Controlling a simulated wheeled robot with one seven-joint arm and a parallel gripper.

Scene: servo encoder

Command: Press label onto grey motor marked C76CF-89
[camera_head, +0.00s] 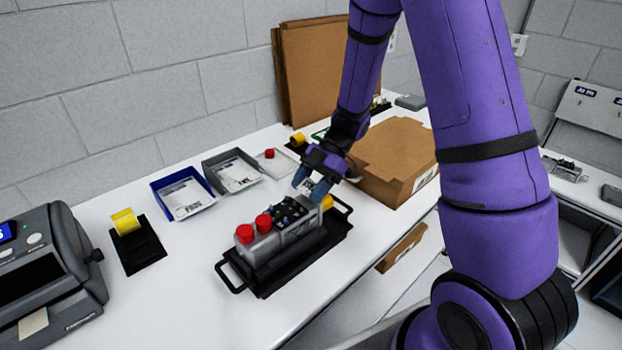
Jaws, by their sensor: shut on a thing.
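My gripper (311,189), with blue-grey fingertips, is above the far right part of a black tray with handles (266,291). It is shut on a small white label (307,185), which shows between the fingers. A grey motor block (262,250) with two red caps (245,234) sits in the tray. More grey parts with dark connectors (289,210) sit beside it, below my gripper. A yellow part (327,202) is at the tray's right end. No marking such as C76CF-89 can be read at this size. I cannot tell whether the label touches a motor.
A blue bin (157,188) and a grey bin (208,167) with papers stand behind the tray. A cardboard box (395,150) lies right of my gripper. The front-left table is clear.

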